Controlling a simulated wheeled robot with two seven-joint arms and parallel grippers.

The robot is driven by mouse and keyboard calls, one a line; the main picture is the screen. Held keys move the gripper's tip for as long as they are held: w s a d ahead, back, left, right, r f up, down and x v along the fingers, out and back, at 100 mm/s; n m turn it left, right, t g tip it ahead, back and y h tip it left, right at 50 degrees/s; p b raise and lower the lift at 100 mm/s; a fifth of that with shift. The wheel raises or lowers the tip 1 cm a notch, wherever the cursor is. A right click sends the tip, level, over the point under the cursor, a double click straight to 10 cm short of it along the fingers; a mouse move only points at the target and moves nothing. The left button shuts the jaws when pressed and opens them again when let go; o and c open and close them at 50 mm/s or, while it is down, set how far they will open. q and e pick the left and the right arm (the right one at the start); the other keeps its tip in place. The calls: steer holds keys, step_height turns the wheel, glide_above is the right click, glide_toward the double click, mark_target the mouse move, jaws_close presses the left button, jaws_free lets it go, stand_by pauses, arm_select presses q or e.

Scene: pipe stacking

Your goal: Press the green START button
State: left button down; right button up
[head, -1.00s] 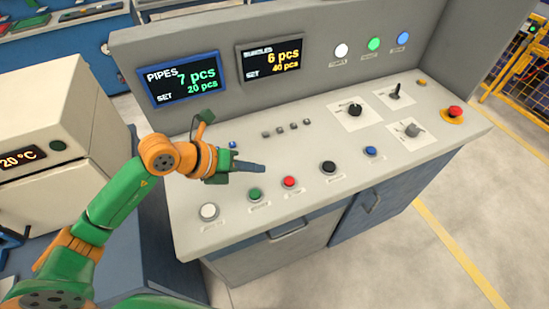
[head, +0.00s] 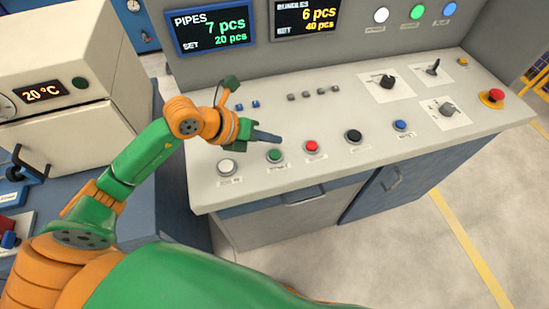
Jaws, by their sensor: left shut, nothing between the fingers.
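The green START button (head: 274,156) is in the front row of the grey control console (head: 330,170), between a white button (head: 226,167) and a red button (head: 312,147). Its label is too small to read. My left gripper (head: 276,138) is shut and empty. In the picture its fingertips lie just above the green button, pointing right. They do not cover the button, and I cannot tell how high they are over the panel. My right gripper is not in view.
A black button (head: 353,137) and a blue button (head: 401,126) continue the row to the right. A red emergency button (head: 493,96) is at the right end. A dark PIPES display (head: 212,31) stands behind. A beige box showing 20 °C (head: 60,85) is at left.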

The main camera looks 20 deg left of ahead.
mark_target(271, 156)
arm_select(q)
step_height(271, 156, down, 4)
steer(key=shift+w+r+b, duration=0.1)
steer(key=shift+r+b, duration=0.15)
steer(key=shift+b, duration=0.8)
steer(key=shift+r, duration=0.1)
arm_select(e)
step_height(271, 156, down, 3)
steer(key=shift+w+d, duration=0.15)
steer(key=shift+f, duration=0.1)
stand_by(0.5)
arm_select(q)
steer(key=shift+f+b, duration=0.35)
steer(key=shift+f, duration=0.05)
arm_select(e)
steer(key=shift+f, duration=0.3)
arm_select(q)
steer(key=shift+f+b, duration=0.4)
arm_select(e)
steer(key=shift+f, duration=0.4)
arm_select(q)
steer(key=shift+r+p, duration=0.7)
steer(key=shift+r, duration=0.1)
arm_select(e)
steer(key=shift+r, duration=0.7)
